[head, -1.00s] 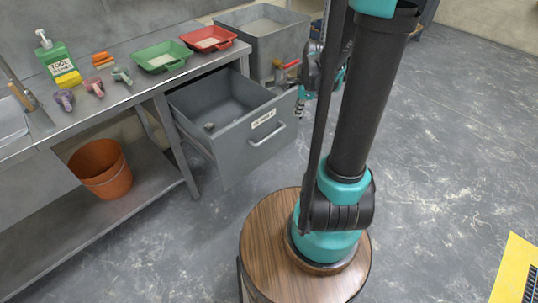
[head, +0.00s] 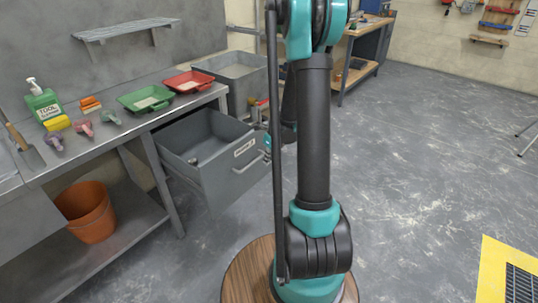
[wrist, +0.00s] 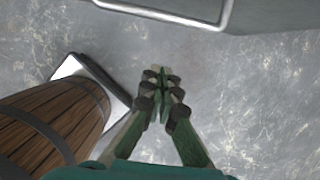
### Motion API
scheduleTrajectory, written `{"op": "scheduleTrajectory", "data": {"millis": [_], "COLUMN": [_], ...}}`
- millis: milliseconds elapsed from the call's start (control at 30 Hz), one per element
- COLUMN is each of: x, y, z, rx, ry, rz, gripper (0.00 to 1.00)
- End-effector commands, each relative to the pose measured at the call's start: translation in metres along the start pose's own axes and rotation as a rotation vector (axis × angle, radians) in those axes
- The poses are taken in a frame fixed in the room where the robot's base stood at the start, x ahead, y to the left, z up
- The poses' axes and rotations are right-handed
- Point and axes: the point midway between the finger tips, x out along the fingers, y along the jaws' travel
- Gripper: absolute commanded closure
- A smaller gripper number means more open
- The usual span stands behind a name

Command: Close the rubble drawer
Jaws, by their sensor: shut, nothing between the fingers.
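The grey rubble drawer (head: 222,176) under the steel bench stands pulled out in the head view. Its front has a pale label and a bar handle (head: 250,164). A small grey lump (head: 193,160) lies inside. In the wrist view the drawer's front (wrist: 275,18) and its handle (wrist: 190,18) show at the top edge. My gripper (wrist: 162,76) is shut and empty, over bare floor in the picture, apart from the handle. In the head view my arm hides the gripper's fingers.
The bench (head: 100,143) holds a green tray (head: 145,98), a red tray (head: 188,81), a soap bottle (head: 43,102) and small tools. An orange bucket (head: 86,211) stands on the lower shelf. A grey tub (head: 240,80) stands behind the drawer.

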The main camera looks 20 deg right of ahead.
Motion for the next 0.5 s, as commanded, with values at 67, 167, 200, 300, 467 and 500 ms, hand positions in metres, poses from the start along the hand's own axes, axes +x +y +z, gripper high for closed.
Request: {"op": "scheduleTrajectory", "data": {"millis": [67, 167, 200, 300, 467, 500], "x": [0.012, 0.027, 0.032, 0.045, 0.044, 0.044], "y": [0.0, 0.0, 0.0, 0.0, 0.0, 0.001], "z": [0.0, 0.0, 0.0, 0.0, 0.025, 0.029], "rx": [-0.001, -0.001, -0.001, -0.002, -0.003, -0.003], "ry": [0.0, 0.0, 0.0, 0.0, 0.0, 0.0], "rz": [0.0, 0.0, 0.0, 0.0, 0.0, 0.0], "gripper": [1.0, 1.0, 1.0, 1.0, 1.0, 1.0]}}
